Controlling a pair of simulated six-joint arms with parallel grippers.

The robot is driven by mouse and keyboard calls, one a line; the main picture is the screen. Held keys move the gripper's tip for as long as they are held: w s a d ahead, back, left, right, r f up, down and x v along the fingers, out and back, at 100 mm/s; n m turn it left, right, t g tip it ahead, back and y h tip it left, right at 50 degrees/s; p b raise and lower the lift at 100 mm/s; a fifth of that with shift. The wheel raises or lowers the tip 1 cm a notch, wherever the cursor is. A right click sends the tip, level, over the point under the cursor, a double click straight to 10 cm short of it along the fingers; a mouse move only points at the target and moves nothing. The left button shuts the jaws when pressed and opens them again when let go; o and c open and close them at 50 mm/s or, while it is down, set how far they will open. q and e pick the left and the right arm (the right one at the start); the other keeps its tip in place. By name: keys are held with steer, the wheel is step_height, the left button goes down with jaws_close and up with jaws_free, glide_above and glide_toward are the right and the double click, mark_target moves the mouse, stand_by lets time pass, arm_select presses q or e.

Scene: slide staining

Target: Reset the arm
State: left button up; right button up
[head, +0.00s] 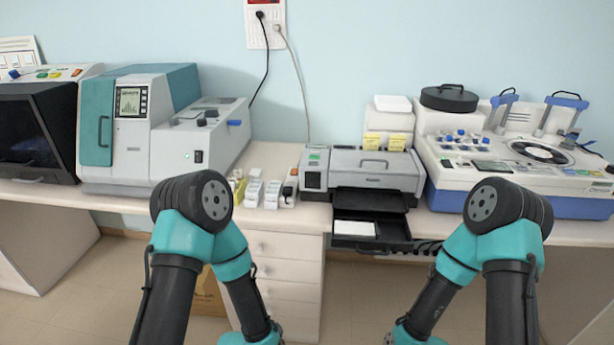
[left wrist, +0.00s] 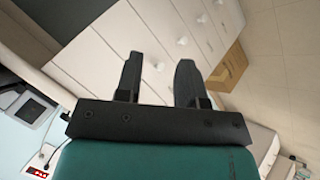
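In the head view both of my arms are folded, with their elbows raised in front of the bench. Neither gripper shows in that view. In the left wrist view my left gripper (left wrist: 158,85) is in sight. Its two dark fingers stand apart with nothing between them, and the white drawer cabinet (left wrist: 165,30) is behind them. My right gripper is out of sight.
On the bench (head: 265,222) stand a teal and white machine (head: 145,125), a grey printer-like device (head: 375,170) with its black tray (head: 345,228) out, and a white and blue analyser (head: 535,160). Small white items (head: 272,195) lie between. A cardboard box (left wrist: 228,68) is on the floor.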

arm_select(q)
steer(key=s+a+f+m+g, duration=0.4)
steer(key=s+a+g, duration=0.3)
steer(key=s+a, duration=0.3)
steer(key=shift+s+a+f, duration=0.2)
steer(key=shift+s+a, duration=0.2)
steer(key=shift+a, duration=0.7)
